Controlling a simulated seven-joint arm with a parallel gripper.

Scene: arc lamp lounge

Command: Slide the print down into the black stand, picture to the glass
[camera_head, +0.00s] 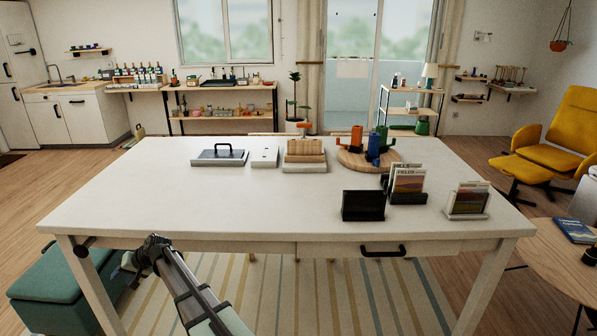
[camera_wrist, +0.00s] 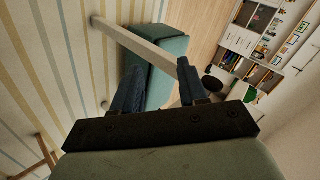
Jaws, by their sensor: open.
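The black stand (camera_head: 363,206) is near the table's front edge, right of the middle; its panel looks dark and no picture shows in it. Behind it to the right, a dark holder (camera_head: 408,198) carries upright prints (camera_head: 409,181), the front one with lettering and a coloured picture. Farther right, a pale stand (camera_head: 466,214) holds another print (camera_head: 468,198). I cannot tell which print is the task's. My gripper (camera_head: 128,264) is at the table's front left, below the top and far from these; in the wrist view my gripper (camera_wrist: 160,72) is open and empty.
The white table (camera_head: 240,205) has a clear left and front middle. A grey tray with a black handle (camera_head: 219,155), a small white block (camera_head: 264,157), a wooden rack (camera_head: 305,155) and a round board with coloured mugs (camera_head: 350,160) line the back. A teal bench (camera_head: 62,285) is near my gripper.

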